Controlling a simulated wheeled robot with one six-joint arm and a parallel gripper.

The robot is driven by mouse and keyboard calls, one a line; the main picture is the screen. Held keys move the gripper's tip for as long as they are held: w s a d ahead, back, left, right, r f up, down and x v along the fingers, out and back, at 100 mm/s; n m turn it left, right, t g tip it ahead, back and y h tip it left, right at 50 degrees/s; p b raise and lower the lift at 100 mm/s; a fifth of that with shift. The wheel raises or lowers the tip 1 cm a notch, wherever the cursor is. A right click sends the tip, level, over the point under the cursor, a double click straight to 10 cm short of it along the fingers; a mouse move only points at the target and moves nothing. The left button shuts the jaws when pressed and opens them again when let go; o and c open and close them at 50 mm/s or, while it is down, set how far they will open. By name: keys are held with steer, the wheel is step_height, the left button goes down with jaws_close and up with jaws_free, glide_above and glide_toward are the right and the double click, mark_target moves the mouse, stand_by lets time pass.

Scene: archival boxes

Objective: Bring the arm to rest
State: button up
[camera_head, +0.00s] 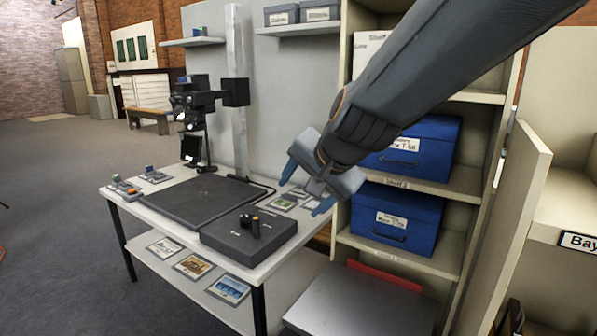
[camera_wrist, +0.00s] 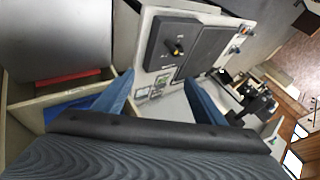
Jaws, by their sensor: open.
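My arm reaches in from the top right of the head view. My gripper (camera_head: 304,190) is open and empty, with its two blue fingers spread. In the head view it is in front of the shelf unit's left edge and over the right end of the white table (camera_head: 275,270). In the wrist view the gripper's fingers (camera_wrist: 158,95) stand apart with nothing between them, and small pictures on the table show beyond.
Two blue archival boxes, an upper one (camera_head: 425,150) and a lower one (camera_head: 397,217), stand on the shelf unit (camera_head: 455,262) close to the arm. A copy stand (camera_head: 238,130) and a dark control box (camera_head: 248,236) occupy the table. Open floor (camera_head: 50,200) lies at left.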

steer(key=s+d+f+n+g+h, duration=0.1)
steer(key=s+d+f+n+g, duration=0.25)
steer(key=s, duration=0.45)
steer(key=s+d+f+n+g+h, duration=0.1)
steer(key=s+d+f+n+g, duration=0.2)
steer(key=s, duration=0.5)
steer(key=s+d+f+n+g+h, duration=0.1)
steer(key=s+d+f+n+g, duration=0.15)
steer(key=s+f, duration=0.4)
steer(key=d+r+m+t+p, duration=0.1)
steer(key=d+r+m+p, duration=0.1)
steer(key=d+r+p, duration=0.7)
steer(key=r+p, duration=0.1)
steer(key=p, duration=0.7)
steer(key=shift+s+d+r+h, duration=0.15)
steer(key=shift+s+r+h, duration=0.2)
steer(key=shift+h, duration=0.05)
